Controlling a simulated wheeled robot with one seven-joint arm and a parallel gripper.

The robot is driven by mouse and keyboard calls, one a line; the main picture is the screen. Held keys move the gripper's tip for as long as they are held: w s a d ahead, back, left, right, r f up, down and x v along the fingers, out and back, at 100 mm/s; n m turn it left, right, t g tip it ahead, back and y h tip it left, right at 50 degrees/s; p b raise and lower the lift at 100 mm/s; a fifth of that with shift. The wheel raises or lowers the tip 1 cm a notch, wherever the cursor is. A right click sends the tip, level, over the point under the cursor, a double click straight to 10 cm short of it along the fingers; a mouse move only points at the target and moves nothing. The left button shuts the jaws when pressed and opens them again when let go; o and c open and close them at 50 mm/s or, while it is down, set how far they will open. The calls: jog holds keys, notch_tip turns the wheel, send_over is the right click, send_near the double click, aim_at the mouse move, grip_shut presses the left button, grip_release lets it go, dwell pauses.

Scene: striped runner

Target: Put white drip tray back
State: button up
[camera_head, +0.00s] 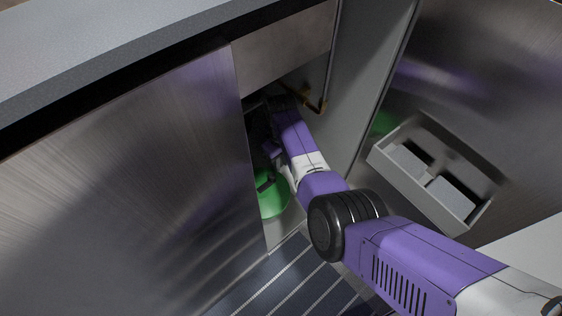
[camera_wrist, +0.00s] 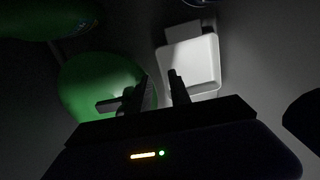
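A white drip tray (camera_wrist: 204,62), square with rounded corners, lies in the dark cabinet in the wrist view, just beyond my gripper. My gripper (camera_wrist: 160,92) is at the lower middle of that view with its two fingers apart. The right finger overlaps the tray's lower left part; the left finger is in front of a green round thing. I cannot tell whether either finger touches the tray. In the head view my arm reaches into the open cabinet, and my gripper and the tray are hidden in there.
A green container (camera_head: 271,197) stands inside the cabinet beside my arm; green also shows in the wrist view (camera_wrist: 88,84). A steel door (camera_head: 130,185) borders the opening on the left. A grey bin (camera_head: 425,190) hangs on the right door. A striped runner (camera_head: 290,275) lies below.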

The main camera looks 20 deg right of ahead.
notch_tip(320, 180, up, 9)
jog(key=p, duration=0.5)
jog(key=shift+f, duration=0.15)
jog(key=shift+f, duration=0.1)
jog(key=s+d+f+n+t+h, duration=0.2)
jog(key=s+d+f+n+t, duration=0.1)
jog(key=s+d+f+n, duration=0.55)
jog(key=s+d+f+n+t, duration=0.1)
jog(key=s+n+t, duration=0.3)
jog(key=s+n, duration=0.7)
jog(key=s+a+r+n+t, duration=0.2)
jog(key=s+a+r+n, duration=0.1)
jog(key=s+r, duration=0.5)
jog(key=s+a+r+n+t+y, duration=0.1)
jog(key=s+a+r+n+t, duration=0.2)
jog(key=r, duration=1)
jog(key=s+a+r+n+t+y, duration=0.1)
jog(key=s+a+r+n+t, duration=0.2)
jog(key=s+r+n, duration=0.4)
jog(key=s+r, duration=0.4)
jog(key=s, duration=0.2)
jog(key=shift+a, duration=0.25)
